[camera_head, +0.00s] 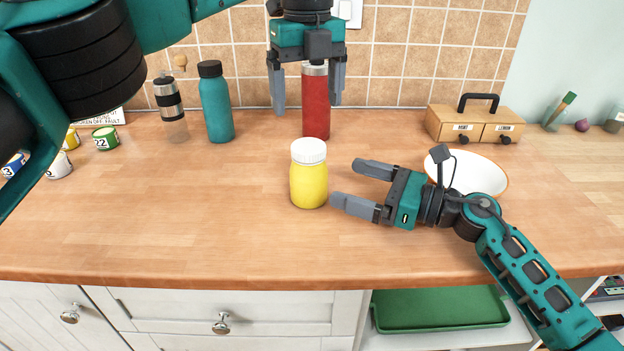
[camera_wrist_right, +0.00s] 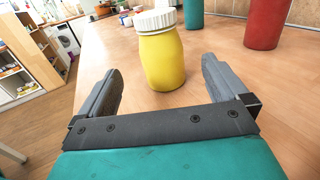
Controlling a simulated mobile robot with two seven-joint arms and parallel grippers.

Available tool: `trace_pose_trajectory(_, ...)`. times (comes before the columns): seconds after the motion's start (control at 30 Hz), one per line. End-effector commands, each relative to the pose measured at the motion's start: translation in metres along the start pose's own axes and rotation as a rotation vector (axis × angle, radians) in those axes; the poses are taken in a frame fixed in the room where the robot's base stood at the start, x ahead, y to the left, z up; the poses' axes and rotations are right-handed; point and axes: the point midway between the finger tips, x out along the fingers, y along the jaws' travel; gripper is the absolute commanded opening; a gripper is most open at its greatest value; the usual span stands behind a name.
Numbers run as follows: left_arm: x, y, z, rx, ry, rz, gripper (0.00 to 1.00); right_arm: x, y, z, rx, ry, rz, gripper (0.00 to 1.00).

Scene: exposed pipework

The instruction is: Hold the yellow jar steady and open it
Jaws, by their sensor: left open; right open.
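The yellow jar (camera_head: 309,183) with a ribbed white lid (camera_head: 309,151) stands upright on the wooden counter, lid on. My right gripper (camera_head: 352,183) is open and lies low to the right of the jar, its fingers pointing at it. In the right wrist view the yellow jar (camera_wrist_right: 162,62) stands just ahead, between the lines of the two open fingers of my right gripper (camera_wrist_right: 160,85), not gripped. My left gripper (camera_head: 307,105) is open, pointing down, above and behind the jar, in front of the red bottle. Nothing is between its fingers that I can see being held.
A red bottle (camera_head: 316,112) stands behind the jar, partly hidden by my left gripper. A teal bottle (camera_head: 216,108) and a clear grinder (camera_head: 171,110) stand back left. A white bowl (camera_head: 478,175) sits behind my right wrist. A wooden box (camera_head: 474,124) stands back right.

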Motion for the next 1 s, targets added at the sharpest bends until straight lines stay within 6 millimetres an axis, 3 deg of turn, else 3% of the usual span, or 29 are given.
trace_pose_trajectory(0.3, 0.000, 0.000, 0.000, 0.001, 0.000, -0.001, 0.88, 0.063, 0.000, 0.001, 0.002, -0.003, 0.001, 1.00)
trace_pose_trajectory(0.5, 0.000, 0.000, 0.000, 0.001, 0.001, -0.001, 0.88, 0.089, 0.000, 0.001, 0.002, -0.001, 0.000, 1.00)
trace_pose_trajectory(0.93, 0.000, -0.001, 0.000, 0.002, 0.001, -0.001, 0.88, 0.099, 0.000, 0.000, 0.001, 0.001, 0.000, 1.00)
trace_pose_trajectory(1.0, 0.000, -0.001, 0.000, 0.002, 0.000, -0.001, 0.88, 0.099, 0.000, 0.000, 0.001, 0.001, 0.000, 0.95)
